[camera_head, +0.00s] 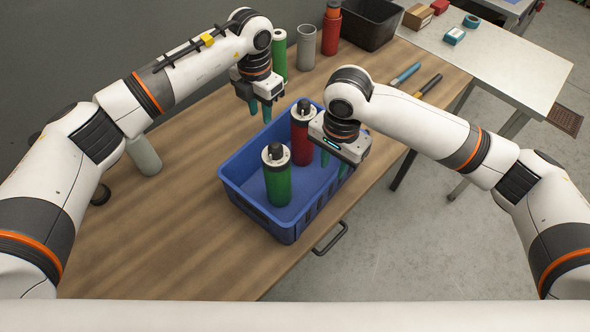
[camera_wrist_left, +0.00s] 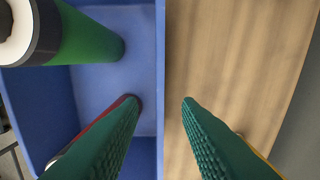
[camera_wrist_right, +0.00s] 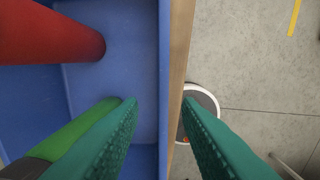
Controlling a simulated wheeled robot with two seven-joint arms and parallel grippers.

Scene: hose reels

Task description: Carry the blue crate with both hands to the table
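The blue crate (camera_head: 262,217) stands on the wooden workbench (camera_head: 190,215). Inside it are an upright green cylinder (camera_head: 278,184) and an upright red cylinder (camera_head: 302,135), both with dark tops. My left gripper (camera_head: 260,112) is at the crate's far-left wall. In the left wrist view its open fingers (camera_wrist_left: 159,101) lie either side of the wall's rim (camera_wrist_left: 160,60). My right gripper (camera_head: 334,166) is at the opposite right wall. In the right wrist view its open fingers (camera_wrist_right: 158,102) also lie either side of the rim (camera_wrist_right: 164,60). Whether either touches the wall I cannot tell.
A pale table (camera_head: 500,72) stands at the upper right, with a cardboard box (camera_head: 417,17) and a teal item (camera_head: 454,36) at its far side. A black bin (camera_head: 370,22), several cylinders and two handled tools (camera_head: 405,75) are on the workbench. Grey floor lies right.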

